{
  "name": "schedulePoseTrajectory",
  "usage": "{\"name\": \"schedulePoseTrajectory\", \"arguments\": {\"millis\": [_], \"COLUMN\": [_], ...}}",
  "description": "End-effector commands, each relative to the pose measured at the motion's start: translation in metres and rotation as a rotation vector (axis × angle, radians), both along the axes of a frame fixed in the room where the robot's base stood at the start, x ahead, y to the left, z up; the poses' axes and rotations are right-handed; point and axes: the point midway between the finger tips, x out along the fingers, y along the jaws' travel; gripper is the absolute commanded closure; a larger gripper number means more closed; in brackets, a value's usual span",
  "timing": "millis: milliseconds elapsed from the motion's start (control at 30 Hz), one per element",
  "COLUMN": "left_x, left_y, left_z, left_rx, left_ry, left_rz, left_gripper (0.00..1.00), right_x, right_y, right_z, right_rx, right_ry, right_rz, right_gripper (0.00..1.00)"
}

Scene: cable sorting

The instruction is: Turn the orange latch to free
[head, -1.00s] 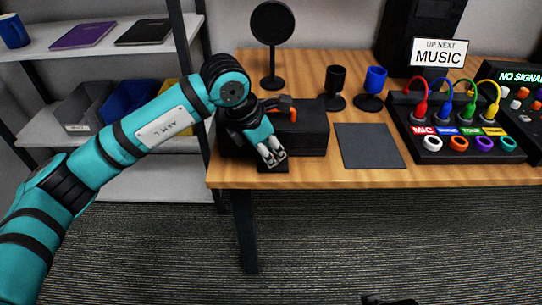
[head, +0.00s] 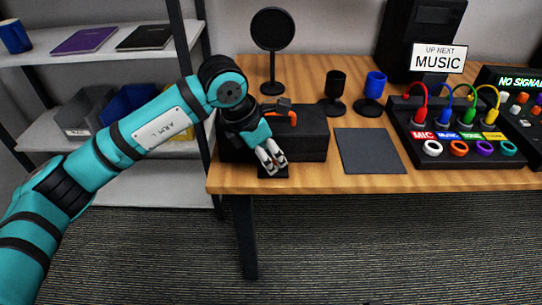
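A black box (head: 310,140) stands at the front left of the wooden table. An orange part (head: 293,117), seemingly the latch or a handle, shows on its top, beside a small dark grey piece (head: 284,103). My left gripper (head: 273,167) points down at the front of the box, below and left of the orange part. Its two light fingertips sit close together, with a small red-orange patch by them. I cannot tell whether they grip anything. My arm and wrist hide the box's left part. My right gripper is not visible.
A dark square mat (head: 369,151) lies right of the box. Black (head: 335,92) and blue (head: 372,92) cups on stands are behind it. A panel with coloured cables (head: 456,140) is at the right. A round black disc on a stand (head: 272,30) is behind the box.

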Motion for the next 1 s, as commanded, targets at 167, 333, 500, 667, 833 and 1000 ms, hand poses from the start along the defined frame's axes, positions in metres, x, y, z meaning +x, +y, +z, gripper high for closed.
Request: {"name": "schedulePoseTrajectory", "arguments": {"millis": [167,333,500,667,833,1000], "left_x": [-0.003,-0.009,-0.013,-0.014,-0.014,-0.018], "left_y": [0.009,0.017,0.023,0.024,0.024,0.012], "left_z": [0.026,0.049,0.064,0.069,0.069,0.076], "left_rx": [-0.002,-0.001,-0.001,0.000,-0.001,-0.055], "left_ry": [-0.007,-0.004,-0.002,-0.001,-0.001,0.023], "left_rz": [0.002,-0.001,-0.002,-0.003,-0.003,0.000], "left_gripper": [0.65,0.65,0.65,0.65,0.65,0.52], "right_x": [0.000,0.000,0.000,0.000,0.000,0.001], "right_y": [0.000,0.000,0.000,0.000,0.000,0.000], "right_z": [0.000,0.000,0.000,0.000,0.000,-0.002], "right_rx": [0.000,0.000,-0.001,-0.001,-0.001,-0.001], "right_ry": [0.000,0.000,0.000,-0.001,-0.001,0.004], "right_rz": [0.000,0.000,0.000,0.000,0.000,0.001], "right_gripper": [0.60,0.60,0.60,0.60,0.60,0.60]}}
